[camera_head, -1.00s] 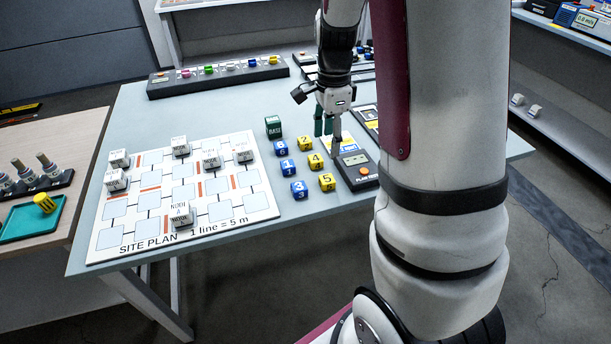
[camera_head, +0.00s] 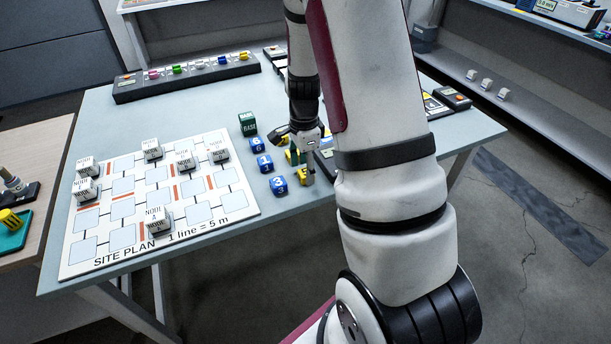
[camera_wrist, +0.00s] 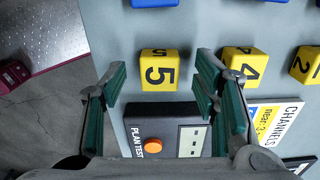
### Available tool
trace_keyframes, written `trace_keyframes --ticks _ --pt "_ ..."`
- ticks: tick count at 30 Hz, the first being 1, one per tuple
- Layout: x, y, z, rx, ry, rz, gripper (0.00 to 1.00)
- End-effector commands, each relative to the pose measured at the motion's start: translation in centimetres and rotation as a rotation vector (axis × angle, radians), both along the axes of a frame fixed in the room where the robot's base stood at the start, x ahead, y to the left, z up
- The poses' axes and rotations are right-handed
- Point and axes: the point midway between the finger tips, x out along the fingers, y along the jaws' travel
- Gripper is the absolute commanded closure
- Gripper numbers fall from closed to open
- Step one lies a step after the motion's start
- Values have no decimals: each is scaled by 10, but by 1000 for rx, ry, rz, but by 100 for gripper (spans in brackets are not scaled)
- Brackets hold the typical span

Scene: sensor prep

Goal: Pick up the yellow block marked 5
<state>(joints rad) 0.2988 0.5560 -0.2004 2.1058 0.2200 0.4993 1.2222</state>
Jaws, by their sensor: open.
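The yellow block marked 5 (camera_wrist: 159,70) lies on the table in the wrist view, its 5 seen sideways. It sits ahead of and between the two open fingers of my gripper (camera_wrist: 160,90), with nothing held. The right finger is close to the yellow block marked 4 (camera_wrist: 243,65). In the head view my gripper (camera_head: 300,172) is low over the block group. The block marked 5 cannot be made out clearly there, hidden by the gripper and arm.
Blue blocks (camera_head: 278,185) stand in a column left of my gripper. A plan test device (camera_wrist: 165,136) lies below the block in the wrist view. A yellow block marked 2 (camera_wrist: 306,64) is farther right. The site plan board (camera_head: 205,213) fills the table's left side.

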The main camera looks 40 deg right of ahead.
Motion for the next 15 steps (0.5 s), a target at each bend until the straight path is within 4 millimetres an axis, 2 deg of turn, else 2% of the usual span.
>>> trace_keyframes --ticks 3,11,15 --pt "0 0 -10 1 1 0 45" --pt "0 0 -11 0 -1 0 45" --pt "0 0 -11 0 -1 0 77"
